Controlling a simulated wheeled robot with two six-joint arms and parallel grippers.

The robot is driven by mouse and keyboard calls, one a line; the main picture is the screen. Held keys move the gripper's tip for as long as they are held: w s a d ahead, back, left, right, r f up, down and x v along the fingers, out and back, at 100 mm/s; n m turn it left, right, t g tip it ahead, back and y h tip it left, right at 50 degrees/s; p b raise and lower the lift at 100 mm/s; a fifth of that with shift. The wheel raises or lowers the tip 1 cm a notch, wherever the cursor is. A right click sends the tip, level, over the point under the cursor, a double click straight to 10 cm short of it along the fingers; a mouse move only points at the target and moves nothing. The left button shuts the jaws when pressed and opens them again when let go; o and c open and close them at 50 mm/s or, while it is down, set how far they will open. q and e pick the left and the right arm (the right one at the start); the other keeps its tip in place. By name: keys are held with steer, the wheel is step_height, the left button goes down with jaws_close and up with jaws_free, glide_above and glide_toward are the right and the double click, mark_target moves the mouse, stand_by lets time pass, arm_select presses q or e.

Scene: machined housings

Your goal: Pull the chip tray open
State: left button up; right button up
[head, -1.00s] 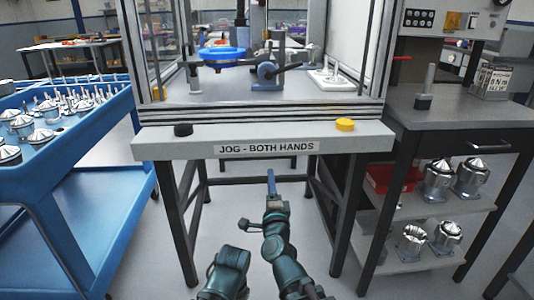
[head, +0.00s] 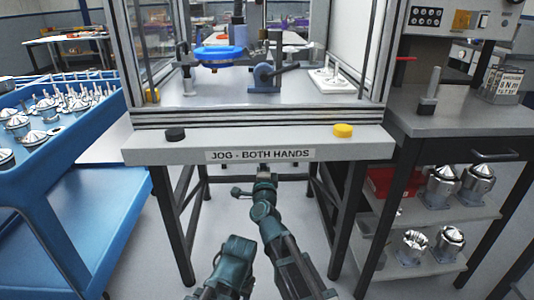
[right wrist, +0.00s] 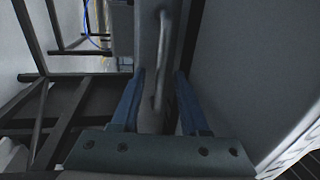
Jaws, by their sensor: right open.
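In the right wrist view a pale metal bar handle (right wrist: 163,45) stands on a narrow grey front, which I take to be the chip tray's. My right gripper (right wrist: 159,75) is open, with one blue finger on each side of the handle's line. I cannot tell whether the fingers touch it. In the head view my right gripper (head: 265,168) is at the front lip of the machine bench, its tips hard to see. The tray itself cannot be made out in the head view. My left gripper is not in view.
The bench front (head: 345,148) carries a black button (head: 175,134) and a yellow button (head: 342,130). A blue cart (head: 70,150) stands at the left. A dark workbench (head: 450,120) with shelves stands at the right. Dark bench legs (head: 172,225) flank open floor.

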steer(key=shift+w+r, duration=0.1)
steer(key=shift+w, duration=0.15)
jaws_close()
stand_by(1.3)
